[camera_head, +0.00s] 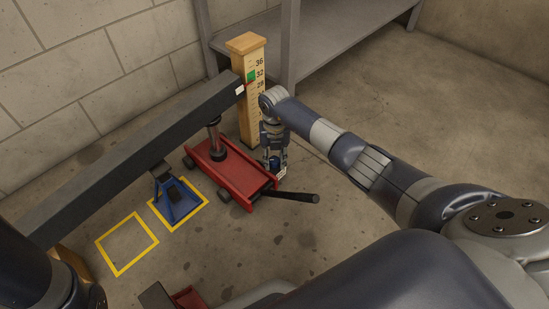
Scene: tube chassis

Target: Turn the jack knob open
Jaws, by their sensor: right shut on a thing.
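A red floor jack (236,172) stands on the concrete floor in the middle of the view, with a dark lifting post under a long dark beam (130,150). A black handle (300,197) reaches right from its near end. My right gripper (276,168) points down at the jack's near right end. It is shut on a small blue part there that looks like the knob, mostly hidden between the fingers. How far the knob is turned cannot be made out. My left arm shows at the lower left, but its gripper is out of view.
A wooden post with a number scale (247,75) stands behind the jack. A blue stand (176,198) sits in one yellow square; another yellow square (127,244) is empty. A grey shelf (330,35) is at the back. The floor right of the handle is open.

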